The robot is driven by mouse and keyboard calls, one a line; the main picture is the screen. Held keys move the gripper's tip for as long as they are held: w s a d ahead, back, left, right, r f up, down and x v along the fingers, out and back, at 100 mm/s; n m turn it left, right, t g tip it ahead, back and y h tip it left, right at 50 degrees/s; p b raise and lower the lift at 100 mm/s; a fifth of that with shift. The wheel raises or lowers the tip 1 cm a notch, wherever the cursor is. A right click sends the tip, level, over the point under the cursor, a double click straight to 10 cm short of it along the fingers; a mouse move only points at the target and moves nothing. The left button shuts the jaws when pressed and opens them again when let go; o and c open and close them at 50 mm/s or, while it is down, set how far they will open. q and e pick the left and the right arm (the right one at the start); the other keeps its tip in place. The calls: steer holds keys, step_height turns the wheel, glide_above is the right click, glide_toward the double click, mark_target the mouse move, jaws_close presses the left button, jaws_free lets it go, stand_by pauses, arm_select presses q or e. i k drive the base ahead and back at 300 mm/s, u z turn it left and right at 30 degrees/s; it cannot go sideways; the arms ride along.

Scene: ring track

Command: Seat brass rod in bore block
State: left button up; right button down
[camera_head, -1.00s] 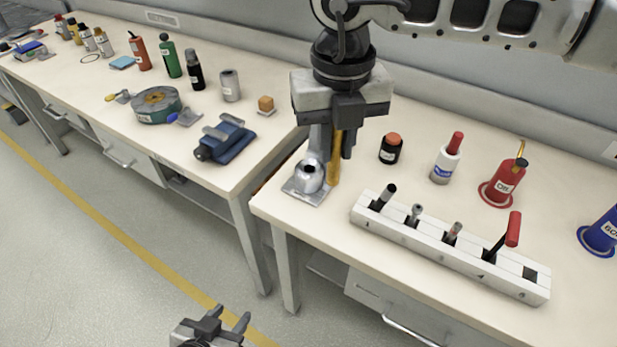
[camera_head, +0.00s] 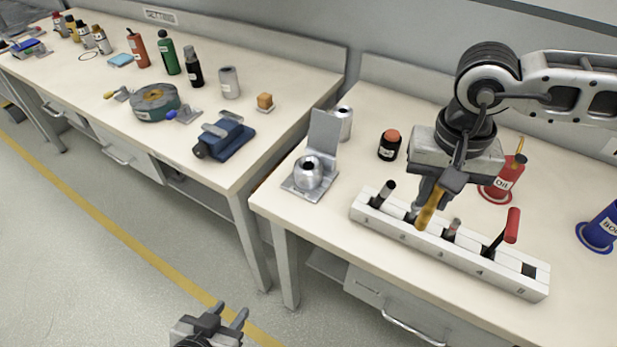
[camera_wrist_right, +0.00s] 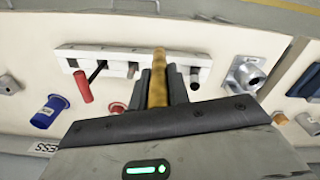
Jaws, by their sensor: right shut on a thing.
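The brass rod (camera_head: 431,212) is held in my right gripper (camera_head: 424,198), tilted, over the front of the white slotted rack (camera_head: 462,262). The rod also shows between the fingers in the right wrist view (camera_wrist_right: 157,80). A silver metal block (camera_head: 308,173) with a dark round bore sits on a plate near the bench's left edge, with an upright grey plate behind it; I take it as the bore block. It also shows in the right wrist view (camera_wrist_right: 246,74). My right gripper is well to its right. My left gripper (camera_head: 229,313) is open and empty, low over the floor.
The rack holds several tools, including a red-handled one (camera_head: 512,226). Behind it stand a black jar with an orange top (camera_head: 389,145) and a red oil can (camera_head: 503,182). A blue container (camera_head: 600,232) is at far right. A gap separates the benches.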

mark_target(307, 179)
steer(key=u, duration=1.9)
steer(key=i, duration=1.45)
steer(key=z, duration=2.6)
steer(key=i, duration=0.25)
steer(key=u, duration=0.15)
